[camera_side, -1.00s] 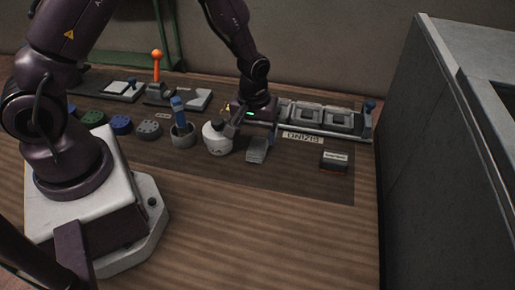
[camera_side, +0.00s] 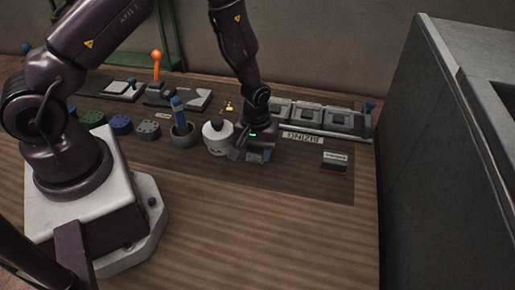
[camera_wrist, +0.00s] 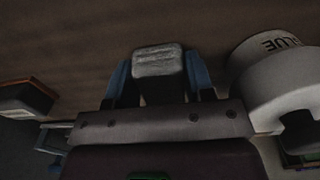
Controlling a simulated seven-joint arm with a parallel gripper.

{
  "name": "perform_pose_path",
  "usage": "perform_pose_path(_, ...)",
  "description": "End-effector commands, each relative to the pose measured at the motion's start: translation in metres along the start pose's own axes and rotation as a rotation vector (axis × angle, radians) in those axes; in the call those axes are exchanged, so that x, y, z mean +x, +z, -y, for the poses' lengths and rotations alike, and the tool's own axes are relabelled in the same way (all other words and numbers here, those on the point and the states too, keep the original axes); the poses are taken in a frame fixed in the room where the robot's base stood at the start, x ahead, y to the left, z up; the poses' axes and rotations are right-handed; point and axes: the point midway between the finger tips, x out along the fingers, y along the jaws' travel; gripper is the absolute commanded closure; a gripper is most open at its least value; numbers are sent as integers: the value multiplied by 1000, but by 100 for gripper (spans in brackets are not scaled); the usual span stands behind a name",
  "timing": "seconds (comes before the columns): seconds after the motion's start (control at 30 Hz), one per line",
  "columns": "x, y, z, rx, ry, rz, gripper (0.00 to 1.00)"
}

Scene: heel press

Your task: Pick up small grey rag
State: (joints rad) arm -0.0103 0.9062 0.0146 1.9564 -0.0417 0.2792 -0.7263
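The small grey rag (camera_wrist: 158,62) shows in the wrist view as a folded grey pad between the two blue fingers of my gripper (camera_wrist: 159,76). The fingers are wide apart, one on each side of the rag, with little gap; I cannot tell whether they touch it. In the side view my gripper (camera_side: 257,155) is low over the mat where the rag lay, and it mostly hides the rag.
A white glue pot (camera_side: 217,137) stands close left of my gripper; it also shows in the wrist view (camera_wrist: 285,75). A grey cup with a blue-handled tool (camera_side: 182,130) is further left. A small dark block (camera_side: 334,161) lies right. Grey trays (camera_side: 322,117) stand behind. The front table is clear.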

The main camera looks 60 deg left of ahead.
Motion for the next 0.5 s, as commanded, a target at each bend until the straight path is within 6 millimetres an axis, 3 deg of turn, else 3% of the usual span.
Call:
perform_pose_path(0.03,0,0,0,0,0,0,67)
perform_pose_path(0.07,0,0,0,0,0,0,74)
perform_pose_path(0.5,-10,0,0,1,1,-1,75)
